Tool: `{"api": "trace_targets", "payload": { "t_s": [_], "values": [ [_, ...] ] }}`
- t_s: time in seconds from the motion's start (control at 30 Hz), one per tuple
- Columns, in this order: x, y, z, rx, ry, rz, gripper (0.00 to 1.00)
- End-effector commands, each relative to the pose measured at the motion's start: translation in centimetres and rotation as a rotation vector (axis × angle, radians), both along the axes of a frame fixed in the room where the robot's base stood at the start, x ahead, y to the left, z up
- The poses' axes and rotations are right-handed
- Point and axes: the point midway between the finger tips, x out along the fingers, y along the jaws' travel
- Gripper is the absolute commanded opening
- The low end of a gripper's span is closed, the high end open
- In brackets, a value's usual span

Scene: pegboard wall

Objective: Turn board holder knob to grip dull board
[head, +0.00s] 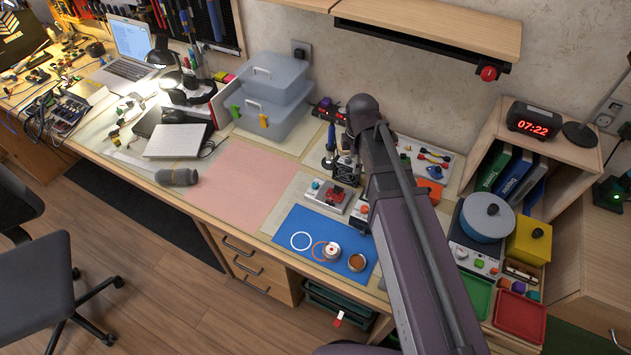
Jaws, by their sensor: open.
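A small grey holder (327,199) stands on the bench behind the blue mat, with a red piece on it and a teal knob (315,184) at its left. Another small unit with an orange-red knob (363,210) stands just right of it, partly behind my arm. I cannot tell which board is the dull one. My gripper (346,182) appears as the dark shape hanging below my wrist, just above and behind the grey holder. It is open and holds nothing that I can see. The fingertips are small, and contact with a knob cannot be made out.
The blue mat (300,256) in front holds a white-lidded tin (332,251) and a brown-topped tin (357,262). A pink mat (236,188) to the left is clear. Clear storage boxes (268,95) stand behind it. A round grey-blue pot (487,217) and red tray (519,316) are at right.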

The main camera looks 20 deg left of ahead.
Motion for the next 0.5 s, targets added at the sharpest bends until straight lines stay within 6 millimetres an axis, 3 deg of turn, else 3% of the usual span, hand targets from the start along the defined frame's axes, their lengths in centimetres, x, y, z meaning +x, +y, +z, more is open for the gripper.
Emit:
{"api": "trace_targets", "payload": {
  "t_s": [0.3, 0.5],
  "values": [
    [0.0, 6.7, 0.5, 0.0, 0.0, 0.443, 0.67],
    [-0.5, 9.9, 0.7, 0.0, 0.0, 0.661, 0.67]
  ]
}}
